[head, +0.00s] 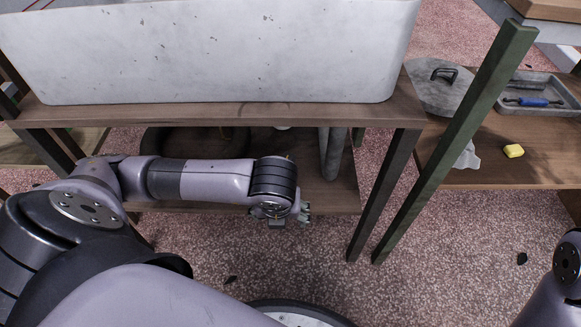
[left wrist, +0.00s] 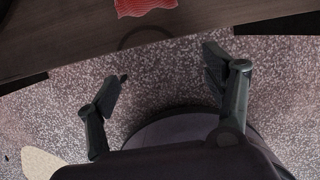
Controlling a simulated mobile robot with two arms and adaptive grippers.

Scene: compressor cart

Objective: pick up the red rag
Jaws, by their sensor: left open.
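The red rag (left wrist: 146,6) lies on a dark wooden shelf (left wrist: 60,38), cut off by the top edge of the left wrist view. It looks ribbed or folded. I do not see it in the head view. My left gripper (left wrist: 166,84) is open and empty in the left wrist view. Its fingers are over the speckled floor, beyond the shelf edge and apart from the rag. In the head view my left gripper (head: 301,210) is at the front edge of the lower shelf (head: 334,192), mostly hidden by the wrist. My right gripper is not in view.
A large white tank or box (head: 210,50) stands on the upper shelf (head: 230,115), above my left arm. Dark legs (head: 385,190) stand to the right. A side shelf (head: 490,150) holds a yellow block (head: 513,151) and a grey tray (head: 547,84) with a blue tool (head: 533,102).

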